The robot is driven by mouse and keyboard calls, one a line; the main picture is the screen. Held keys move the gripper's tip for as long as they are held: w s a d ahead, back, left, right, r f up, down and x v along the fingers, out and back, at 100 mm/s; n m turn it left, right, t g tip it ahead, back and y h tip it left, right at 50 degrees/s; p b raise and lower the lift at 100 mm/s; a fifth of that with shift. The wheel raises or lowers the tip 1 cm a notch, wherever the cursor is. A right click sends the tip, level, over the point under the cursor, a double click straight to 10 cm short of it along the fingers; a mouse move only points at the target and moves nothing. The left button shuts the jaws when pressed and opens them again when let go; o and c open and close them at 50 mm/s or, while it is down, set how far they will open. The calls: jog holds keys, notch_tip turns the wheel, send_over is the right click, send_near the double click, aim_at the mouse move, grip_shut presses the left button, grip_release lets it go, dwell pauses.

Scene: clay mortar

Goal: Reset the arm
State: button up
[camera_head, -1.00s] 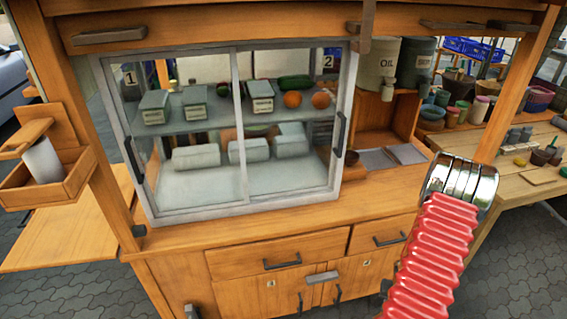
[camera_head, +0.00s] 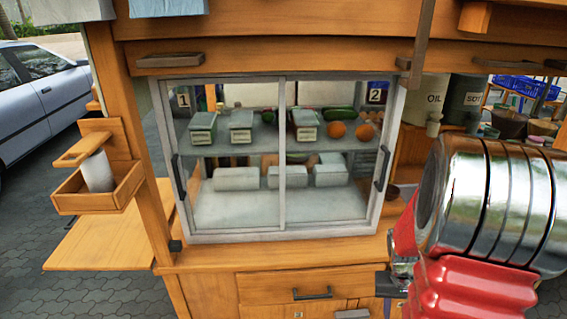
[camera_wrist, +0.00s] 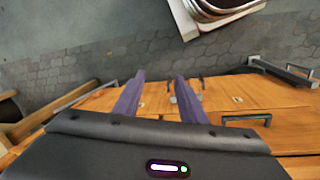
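My gripper (camera_wrist: 160,76) shows in the wrist view as two purple fingers, spread apart with nothing between them. It is open and empty. Behind the fingers are the wooden cabinet fronts (camera_wrist: 222,92) with dark handles, and grey paving. In the head view my own arm, chrome with red ribbed sleeving, fills the lower right and covers part of the cart there. I cannot make out the fingertips in that view.
A wooden food cart (camera_head: 215,258) stands in front, with a glass display case (camera_head: 280,215) holding boxes and vegetables. A wooden side box (camera_head: 68,198) with a white roll is at left. A car (camera_head: 45,95) is parked beyond. Paving at lower left is clear.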

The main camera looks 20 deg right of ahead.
jog(key=a+r+n+t, duration=0.3)
jog(key=a+r, duration=0.9)
jog(key=a, duration=0.3)
jog(key=a+r+n+t+y, duration=0.1)
jog(key=a+r+n+t, duration=0.2)
jog(key=a+r, duration=0.9)
jog(key=a, duration=0.3)
jog(key=shift+r+n+t, duration=0.35)
jog(key=shift+n+t, duration=0.05)
